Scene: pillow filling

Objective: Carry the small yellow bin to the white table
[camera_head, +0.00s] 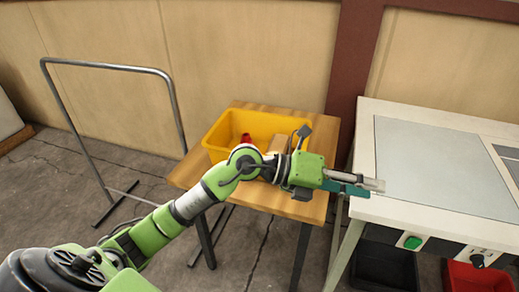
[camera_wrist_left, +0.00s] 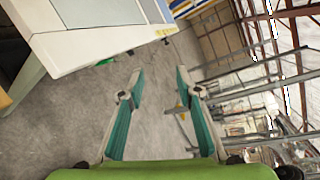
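The yellow bin (camera_head: 275,122) stands upright on a small wooden table (camera_head: 258,196) in the head view. A red item (camera_head: 246,139) and a pale brown block lie in it. My left arm and wrist pass in front of it and hide part of its near side. My left gripper (camera_head: 374,188) points right, beyond the wooden table, at the near left edge of the white table (camera_head: 400,212). In the left wrist view the gripper (camera_wrist_left: 160,72) has its fingers apart with nothing between them. My right gripper is out of view.
The white table has a grey top panel and front controls, including a green button (camera_head: 413,243). A black bin (camera_head: 385,268) and a red bin (camera_head: 478,277) sit below it. A grey metal frame (camera_head: 108,67) stands at the left. A wall closes the back.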

